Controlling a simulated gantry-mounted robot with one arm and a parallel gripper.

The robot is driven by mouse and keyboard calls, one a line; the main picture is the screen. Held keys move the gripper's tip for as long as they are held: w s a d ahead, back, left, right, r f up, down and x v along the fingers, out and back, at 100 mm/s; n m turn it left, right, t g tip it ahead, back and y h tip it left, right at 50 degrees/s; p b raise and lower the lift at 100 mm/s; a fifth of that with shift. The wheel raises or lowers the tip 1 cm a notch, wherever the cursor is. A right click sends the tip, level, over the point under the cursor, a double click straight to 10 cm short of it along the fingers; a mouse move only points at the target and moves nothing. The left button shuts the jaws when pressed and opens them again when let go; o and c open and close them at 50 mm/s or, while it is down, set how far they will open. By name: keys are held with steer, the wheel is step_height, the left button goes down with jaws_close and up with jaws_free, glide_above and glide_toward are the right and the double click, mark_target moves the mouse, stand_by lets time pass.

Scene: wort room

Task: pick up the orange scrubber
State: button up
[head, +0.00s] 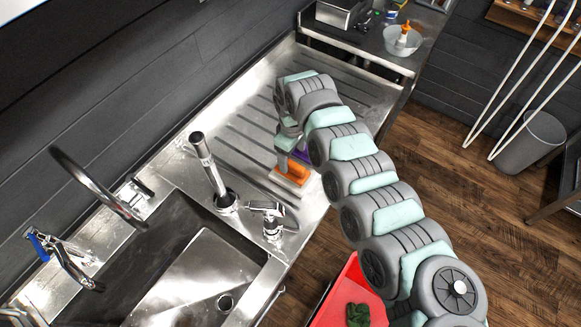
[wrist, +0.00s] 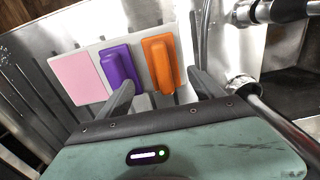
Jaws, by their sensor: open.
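The orange scrubber (wrist: 161,64) is a block with a raised orange grip. In the wrist view it lies on a pale mat or tray (wrist: 91,46), at the right end of a row. In the head view the orange scrubber (head: 292,174) is on the ribbed steel drainboard, right below my gripper (head: 284,150). In the wrist view my gripper (wrist: 164,90) is open, its two dark fingers apart. The scrubber is ahead of the gap between the fingers, and I see nothing held. My arm hides part of the row in the head view.
A purple scrubber (wrist: 120,68) sits close to the left of the orange one, with a pink pad (wrist: 76,68) beyond it. A sink (head: 190,270) with taps is at lower left in the head view. A red bin (head: 345,295) stands below the counter.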

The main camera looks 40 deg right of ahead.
mark_target(292, 169)
steer(key=f, duration=0.4)
steer(key=f+p, duration=0.1)
steer(key=f, duration=0.1)
steer(key=shift+s+a+f, duration=0.1)
steer(key=shift+s+a, duration=0.2)
steer(key=shift+a, duration=0.1)
steer(key=shift+d+f, duration=0.1)
steer(key=shift+f, duration=0.25)
steer(key=shift+c, duration=0.5)
steer(key=c, duration=1.5)
